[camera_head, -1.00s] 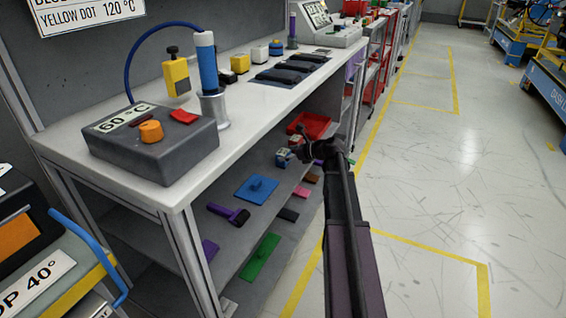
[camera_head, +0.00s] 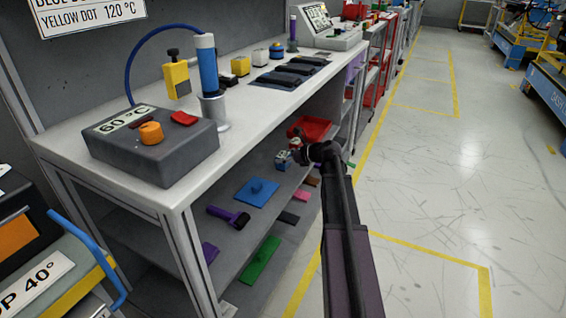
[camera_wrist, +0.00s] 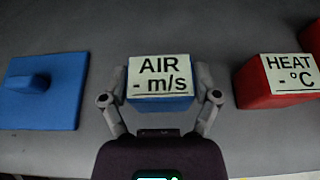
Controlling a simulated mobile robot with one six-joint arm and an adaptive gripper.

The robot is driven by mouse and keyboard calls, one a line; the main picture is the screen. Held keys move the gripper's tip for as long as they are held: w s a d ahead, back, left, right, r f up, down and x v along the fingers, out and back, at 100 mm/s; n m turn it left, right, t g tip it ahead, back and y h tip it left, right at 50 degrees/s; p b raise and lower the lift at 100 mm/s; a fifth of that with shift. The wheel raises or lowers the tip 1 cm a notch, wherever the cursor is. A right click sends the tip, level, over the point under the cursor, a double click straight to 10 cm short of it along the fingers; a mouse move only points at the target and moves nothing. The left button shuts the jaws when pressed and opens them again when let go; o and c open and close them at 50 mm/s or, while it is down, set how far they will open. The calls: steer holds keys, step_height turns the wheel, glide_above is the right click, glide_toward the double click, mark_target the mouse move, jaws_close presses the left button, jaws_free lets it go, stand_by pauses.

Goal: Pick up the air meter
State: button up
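The air meter is a small blue block with a pale label reading "AIR - m/s" (camera_wrist: 160,80), in the middle of the wrist view. In the head view the air meter (camera_head: 282,162) sits on the lower shelf under the workbench. My gripper (camera_wrist: 160,84) is open, with one finger on each side of the air meter and narrow gaps that look clear of its sides. In the head view my gripper (camera_head: 297,152) is at the air meter's right side, small and partly hidden by my wrist.
A red block labelled "HEAT - °C" (camera_wrist: 272,82) stands to the right of the air meter. A blue plate with a raised handle (camera_wrist: 42,90) lies to the left. The bench top (camera_head: 170,196) overhangs the shelf.

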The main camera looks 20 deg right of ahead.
mark_target(284, 155)
steer(key=shift+r, duration=0.1)
stand_by(0.3)
step_height(284, 155, up, 3)
steer(key=p, duration=0.3)
steer(key=shift+r+p, duration=0.2)
steer(key=shift+p, duration=0.1)
steer(key=s+r+p, duration=0.1)
steer(key=s, duration=1.5)
steer(key=shift+d+r, duration=0.2)
steer(key=shift+d, duration=0.25)
